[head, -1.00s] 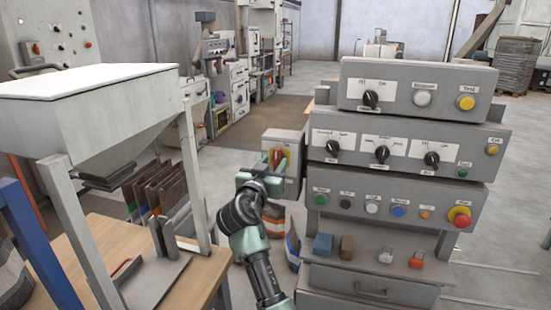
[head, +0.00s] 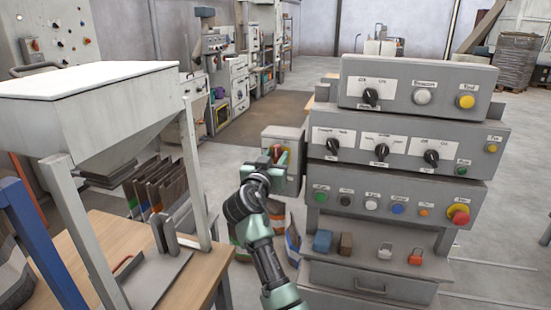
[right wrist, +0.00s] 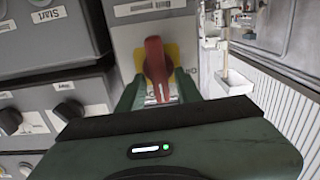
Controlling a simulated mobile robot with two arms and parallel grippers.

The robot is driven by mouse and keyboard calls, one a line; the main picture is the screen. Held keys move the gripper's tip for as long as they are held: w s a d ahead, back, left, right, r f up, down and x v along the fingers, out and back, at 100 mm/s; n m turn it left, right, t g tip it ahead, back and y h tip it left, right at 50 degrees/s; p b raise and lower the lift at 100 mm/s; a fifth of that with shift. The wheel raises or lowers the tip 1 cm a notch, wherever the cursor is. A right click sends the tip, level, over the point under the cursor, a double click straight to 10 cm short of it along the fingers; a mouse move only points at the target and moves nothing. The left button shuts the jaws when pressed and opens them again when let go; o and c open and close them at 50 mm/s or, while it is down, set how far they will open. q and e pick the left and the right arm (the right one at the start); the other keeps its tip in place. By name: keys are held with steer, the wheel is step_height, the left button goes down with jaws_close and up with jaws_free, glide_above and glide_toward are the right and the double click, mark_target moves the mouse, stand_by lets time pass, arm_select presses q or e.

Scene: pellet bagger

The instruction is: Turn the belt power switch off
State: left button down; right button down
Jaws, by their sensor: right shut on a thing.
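The belt power switch is a red rotary handle (right wrist: 155,62) on a yellow plate (right wrist: 173,54), on the front of a grey box (head: 290,134). In the right wrist view the handle points nearly straight up and down the picture. My right gripper (right wrist: 158,90) has a green finger on each side of the handle's lower part and is shut on it. In the head view my right gripper (head: 279,163) is at the box and hides most of the handle. The label beside the plate is mostly covered by the fingers. My left gripper is not in view.
A stacked grey control console (head: 405,115) with knobs and buttons stands close on the right of the box. A hopper (head: 95,110) on a frame and a wooden table (head: 105,245) are on the left. Bags stand on the floor behind my right arm.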

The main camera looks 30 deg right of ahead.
steer(key=shift+n, duration=0.3)
steer(key=n, duration=0.3)
steer(key=shift+w+a+n+p, duration=0.15)
steer(key=shift+n+p, duration=0.2)
steer(key=shift+n, duration=0.05)
steer(key=shift+w+a+f+n+p, duration=0.15)
steer(key=shift+n+p, duration=0.85)
steer(key=shift+n, duration=1.15)
steer(key=shift+w+f+n+p, duration=0.1)
steer(key=shift+f+n+p, duration=0.15)
steer(key=shift+n+p, duration=1.35)
steer(key=shift+w+a+f+n+p, duration=0.1)
steer(key=shift+f+n+p, duration=0.2)
steer(key=shift+n, duration=2.75)
steer(key=c, duration=1.3)
jaws_free()
